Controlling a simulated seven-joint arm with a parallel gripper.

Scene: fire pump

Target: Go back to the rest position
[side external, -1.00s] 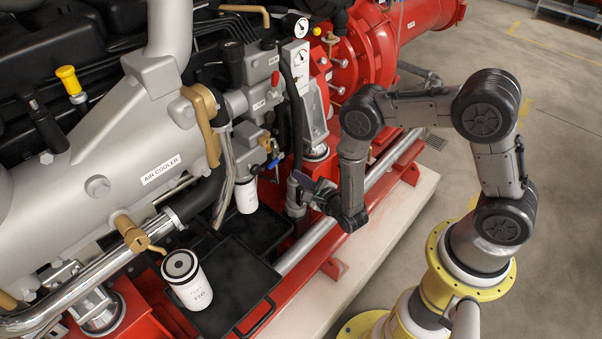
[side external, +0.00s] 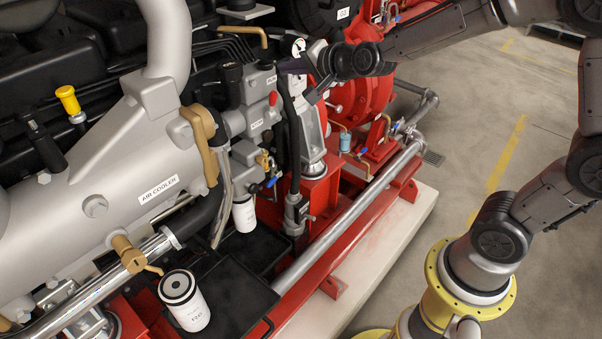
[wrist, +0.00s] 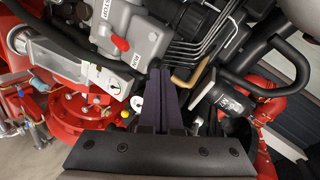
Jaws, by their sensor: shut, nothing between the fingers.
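My gripper (side external: 292,66) is high up in the side view, level with the top of the engine's grey valve block and in front of the gauge panel in the picture. Its dark purple fingers (wrist: 161,95) are together in the wrist view, with nothing between them. They point toward the engine top, over the grey valve block (wrist: 130,30) and a brass pipe (wrist: 187,79). I cannot tell the exact gap to these parts. My arm reaches from the yellow base at the lower right up and across the top right of the side view.
A white filter (side external: 184,301) stands on a black tray (side external: 238,295); another white filter (side external: 244,214) is under the engine. The red pump (side external: 372,85) and gauge panel (wrist: 55,62) are close by. The floor (side external: 480,130) at the right is clear.

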